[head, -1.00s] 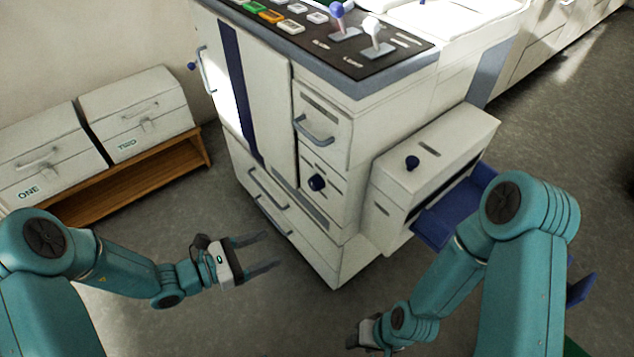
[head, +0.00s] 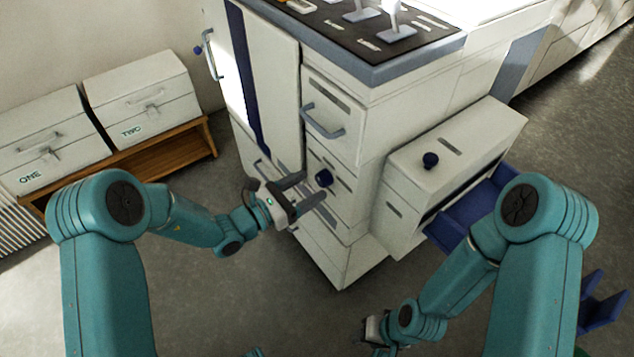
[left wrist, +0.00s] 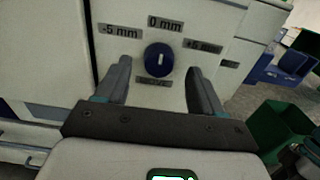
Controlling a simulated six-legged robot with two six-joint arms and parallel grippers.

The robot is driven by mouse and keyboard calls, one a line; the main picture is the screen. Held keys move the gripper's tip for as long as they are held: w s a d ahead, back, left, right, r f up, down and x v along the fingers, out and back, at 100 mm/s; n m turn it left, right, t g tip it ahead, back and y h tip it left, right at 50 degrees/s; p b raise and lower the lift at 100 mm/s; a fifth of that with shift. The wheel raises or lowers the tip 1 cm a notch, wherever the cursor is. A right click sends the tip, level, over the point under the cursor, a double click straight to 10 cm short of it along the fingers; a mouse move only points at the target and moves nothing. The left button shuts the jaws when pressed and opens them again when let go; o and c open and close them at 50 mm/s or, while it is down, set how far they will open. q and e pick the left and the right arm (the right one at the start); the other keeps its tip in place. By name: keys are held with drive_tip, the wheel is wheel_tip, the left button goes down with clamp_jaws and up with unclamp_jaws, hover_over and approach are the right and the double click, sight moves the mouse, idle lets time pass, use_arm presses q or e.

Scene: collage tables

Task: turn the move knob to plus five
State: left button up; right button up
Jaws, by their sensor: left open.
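The move knob is a dark blue round knob (head: 324,178) on the front of the white machine. In the left wrist view the knob (left wrist: 158,60) has a pale vertical mark on its face. Labels around it read "-5 mm" (left wrist: 121,31) at its left, "0 mm" (left wrist: 165,23) above and "+5 mm" (left wrist: 203,46) at its right.
A drawer with a grey handle (head: 322,121) is above the knob. Boxes ONE (head: 45,140) and TWO (head: 140,90) stand on a wooden bench at left.

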sight(320, 182)
use_arm(q)
drive_tip(key=shift+x, duration=1.7)
use_arm(e)
drive_tip(key=shift+s+f, duration=0.1)
drive_tip(key=shift+f, duration=0.2)
use_arm(q)
drive_tip(key=c, duration=1)
drive_tip(key=shift+c, duration=0.2)
